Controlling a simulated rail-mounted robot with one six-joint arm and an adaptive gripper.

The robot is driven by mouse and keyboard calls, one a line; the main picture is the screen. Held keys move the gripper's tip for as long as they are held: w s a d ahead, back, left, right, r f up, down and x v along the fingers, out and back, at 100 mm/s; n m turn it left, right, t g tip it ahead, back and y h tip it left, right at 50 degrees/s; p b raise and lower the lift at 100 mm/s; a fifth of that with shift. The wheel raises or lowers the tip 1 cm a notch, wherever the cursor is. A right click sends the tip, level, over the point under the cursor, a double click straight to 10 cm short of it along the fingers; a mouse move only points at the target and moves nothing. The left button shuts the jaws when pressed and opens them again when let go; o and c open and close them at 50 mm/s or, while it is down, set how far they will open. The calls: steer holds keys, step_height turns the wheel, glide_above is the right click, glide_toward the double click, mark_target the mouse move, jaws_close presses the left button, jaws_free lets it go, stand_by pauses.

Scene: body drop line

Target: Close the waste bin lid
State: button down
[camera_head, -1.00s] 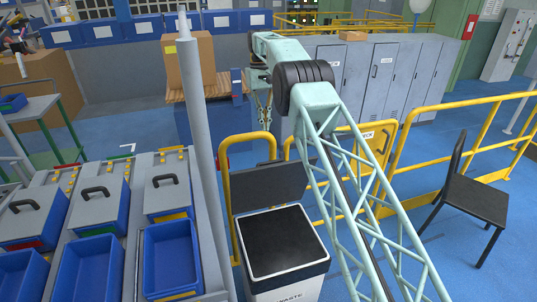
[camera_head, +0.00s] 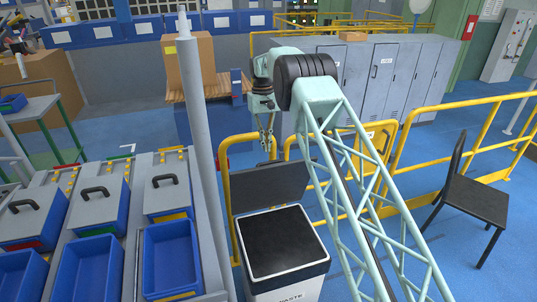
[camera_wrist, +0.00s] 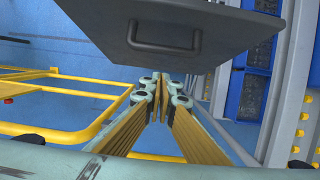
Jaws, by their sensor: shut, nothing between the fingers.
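The waste bin (camera_head: 305,282) is a light box with a dark top opening, standing on the floor at the lower middle of the head view. Its dark grey lid (camera_head: 270,188) stands raised at the bin's far side. In the wrist view the lid (camera_wrist: 225,35) fills the upper middle, with its bar handle (camera_wrist: 165,36) facing the camera. My gripper (camera_head: 268,148) is just beyond and above the lid's upper edge in the head view. In the wrist view my gripper (camera_wrist: 161,82) is shut and empty, its tips close to the lid's edge; contact cannot be told.
Yellow railings (camera_head: 233,160) stand around the bin's far and left sides. A grey post (camera_head: 200,140) and a bench with blue bins (camera_head: 170,255) are to the left. A black chair (camera_head: 475,200) stands at right. Grey lockers (camera_head: 385,75) line the back.

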steer(key=shift+s+d+f, duration=0.2)
steer(key=shift+s+f, duration=0.1)
steer(key=shift+s, duration=0.25)
steer(key=shift+s+d+f, duration=0.25)
steer(key=shift+s+f, duration=0.05)
steer(key=shift+s, duration=0.25)
steer(key=shift+s+d+f, duration=0.2)
steer(key=shift+s+f, duration=0.1)
steer(key=shift+s, duration=0.25)
steer(key=shift+s, duration=0.25)
steer(key=shift+s+d+f+b, duration=0.1)
steer(key=shift+s+d+b, duration=0.1)
steer(key=shift+s+b, duration=0.3)
